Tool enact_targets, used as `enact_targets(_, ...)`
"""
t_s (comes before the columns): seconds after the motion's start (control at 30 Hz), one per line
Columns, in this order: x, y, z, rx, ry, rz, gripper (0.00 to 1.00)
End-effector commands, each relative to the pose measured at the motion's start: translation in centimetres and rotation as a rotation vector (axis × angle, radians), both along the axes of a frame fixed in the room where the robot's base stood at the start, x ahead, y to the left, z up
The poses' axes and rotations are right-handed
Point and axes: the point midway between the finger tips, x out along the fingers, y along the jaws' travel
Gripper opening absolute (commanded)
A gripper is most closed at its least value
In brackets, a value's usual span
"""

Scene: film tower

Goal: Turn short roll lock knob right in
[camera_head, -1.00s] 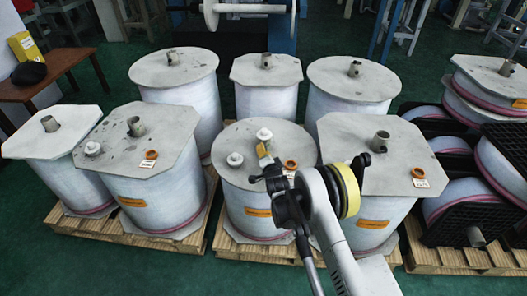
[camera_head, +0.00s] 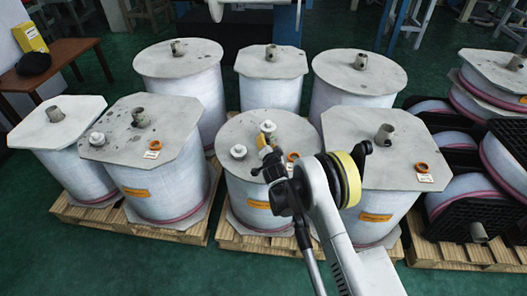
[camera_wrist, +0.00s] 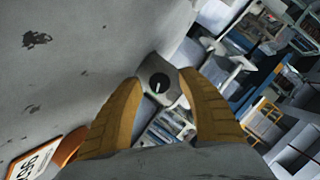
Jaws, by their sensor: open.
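A round black knob (camera_wrist: 159,83) with a white pointer line shows in the wrist view, set in a grey block-like end. My gripper (camera_wrist: 160,79) is open, with one yellow-brown finger on each side of the knob. The fingers look apart from it. The pointer is tilted. In the head view my gripper (camera_head: 265,143) is over the top plate of the front middle roll (camera_head: 245,195), close to a pale stub (camera_head: 268,127). The knob's face cannot be made out there.
A white cap (camera_head: 238,151) and an orange ring (camera_head: 292,157) lie on the same roll. Other rolls stand close around, including a front right roll (camera_head: 395,150) and a front left one (camera_head: 150,150). Black crates (camera_head: 505,145) stand at right. Green floor is free in front.

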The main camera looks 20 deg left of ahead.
Motion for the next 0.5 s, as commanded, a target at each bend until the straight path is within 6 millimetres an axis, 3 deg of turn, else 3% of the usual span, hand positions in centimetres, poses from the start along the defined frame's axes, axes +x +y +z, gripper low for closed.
enact_targets(0.3, -0.2, 0.6, 0.0, -0.657, -0.157, 0.002, 0.46)
enact_targets(0.5, -4.3, -0.6, 2.2, -0.658, -0.158, 0.001, 0.46)
